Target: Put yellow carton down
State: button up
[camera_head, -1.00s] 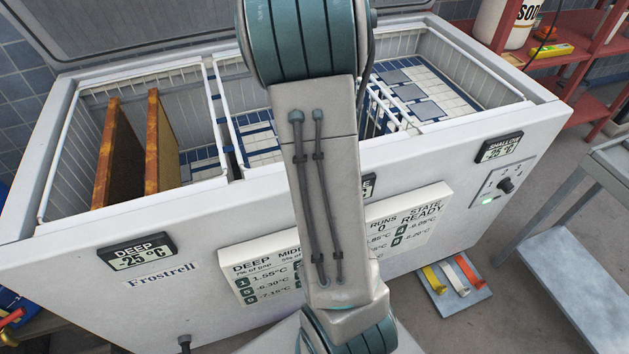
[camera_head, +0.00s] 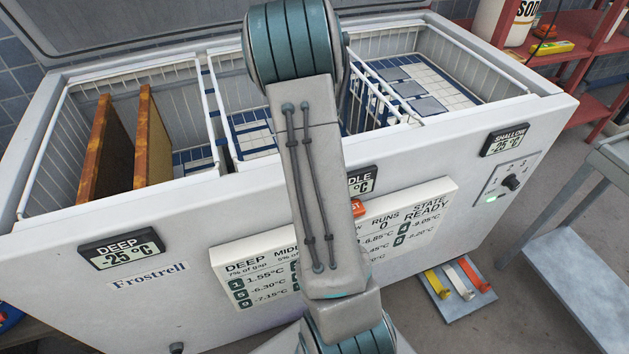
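I see no yellow carton for certain in the head view. My gripper is out of view; only my arm links show, running down the middle in front of the freezer. The open white chest freezer (camera_head: 150,312) fills most of the view. Its left bay holds two brown-orange upright frames (camera_head: 105,150). The middle and right bays show white wire baskets, with a blue-and-white grid floor and flat grey pads (camera_head: 420,105) at the right. My arm hides part of the middle bay.
A red shelf (camera_head: 590,50) at the upper right carries a white jug (camera_head: 497,22) and a small flat yellow item (camera_head: 552,47). A grey metal table (camera_head: 570,290) stands at the right. A tray with coloured handles (camera_head: 455,291) lies on the floor, with bare floor around it.

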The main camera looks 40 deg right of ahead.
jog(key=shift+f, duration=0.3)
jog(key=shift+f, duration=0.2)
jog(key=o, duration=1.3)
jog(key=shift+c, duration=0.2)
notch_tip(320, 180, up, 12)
jog(key=p, duration=0.3)
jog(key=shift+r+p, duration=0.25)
jog(key=shift+p, duration=0.05)
